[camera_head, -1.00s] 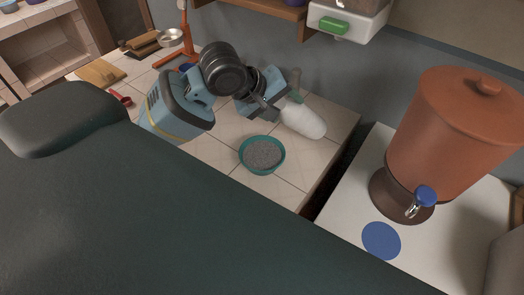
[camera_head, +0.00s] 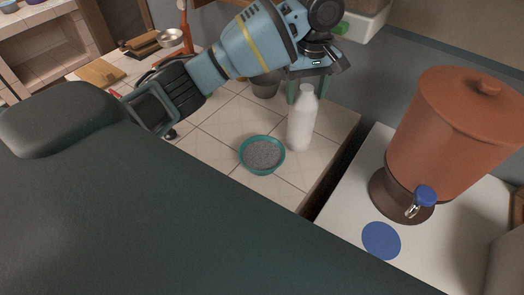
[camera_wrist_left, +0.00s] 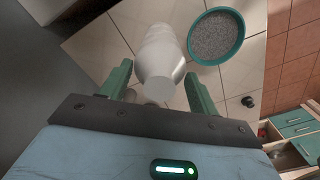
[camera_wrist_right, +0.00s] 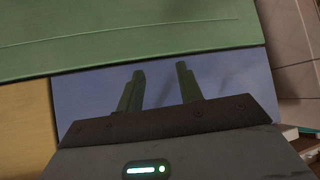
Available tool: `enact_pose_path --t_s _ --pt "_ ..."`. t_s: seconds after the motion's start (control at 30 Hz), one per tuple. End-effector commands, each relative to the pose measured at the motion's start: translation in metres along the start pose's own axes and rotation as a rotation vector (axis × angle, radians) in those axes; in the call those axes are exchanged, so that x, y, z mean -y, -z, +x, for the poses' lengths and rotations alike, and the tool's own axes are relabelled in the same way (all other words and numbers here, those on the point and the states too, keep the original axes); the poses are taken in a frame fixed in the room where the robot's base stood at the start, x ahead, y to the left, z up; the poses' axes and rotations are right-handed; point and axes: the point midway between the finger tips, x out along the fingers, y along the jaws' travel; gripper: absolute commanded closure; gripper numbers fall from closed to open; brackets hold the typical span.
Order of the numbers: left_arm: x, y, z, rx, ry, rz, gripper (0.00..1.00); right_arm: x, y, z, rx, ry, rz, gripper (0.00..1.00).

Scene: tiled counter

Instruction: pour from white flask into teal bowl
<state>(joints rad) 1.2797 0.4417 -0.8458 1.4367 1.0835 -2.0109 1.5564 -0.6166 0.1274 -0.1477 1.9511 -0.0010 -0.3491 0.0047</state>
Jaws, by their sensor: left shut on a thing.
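The white flask (camera_head: 301,122) is upright at the right part of the tiled counter, just right of the teal bowl. My left gripper (camera_head: 308,88) is shut on the flask near its top. In the left wrist view the flask (camera_wrist_left: 160,50) sits between the green fingers (camera_wrist_left: 160,92). The teal bowl (camera_head: 244,165) stands on the tiles holding grey granular stuff; it also shows in the left wrist view (camera_wrist_left: 193,52). I cannot tell whether the flask's base touches the tiles. My right gripper (camera_wrist_right: 160,78) shows only in its wrist view, fingers apart with nothing between them.
A grey cup (camera_head: 265,87) stands behind the bowl, partly hidden by my left arm. A terracotta dispenser (camera_head: 450,130) with a blue tap stands on the white counter (camera_head: 340,205) at right, beyond a dark gap. Clear tiles lie around the bowl.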

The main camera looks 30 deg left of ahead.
Motion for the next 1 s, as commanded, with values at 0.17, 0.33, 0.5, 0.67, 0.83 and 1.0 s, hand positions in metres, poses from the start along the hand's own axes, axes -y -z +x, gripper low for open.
enact_pose_path --t_s 0.17,0.33,0.5,0.67,0.83,1.0 --pt "-0.001 0.000 -0.002 0.001 0.003 0.000 0.78 0.000 0.001 0.000 -0.002 0.000 0.000 0.64" --pt "-0.001 0.001 -0.006 -0.002 0.000 0.001 0.78 0.000 0.001 0.000 -0.002 0.000 0.000 0.64" --pt "-0.001 0.001 -0.020 -0.003 -0.001 0.000 0.78 0.000 0.001 0.000 -0.002 0.000 0.000 0.64" --pt "-0.001 0.001 -0.033 -0.002 0.000 0.001 0.78 0.000 0.001 0.000 -0.002 -0.001 0.000 0.64" --pt "-0.001 0.001 -0.046 -0.002 -0.001 0.000 0.78 0.000 0.001 0.000 -0.002 -0.001 0.000 0.64" --pt "-0.001 0.000 -0.051 0.000 0.001 0.000 0.78 0.000 0.001 0.000 -0.001 -0.001 0.000 0.64"
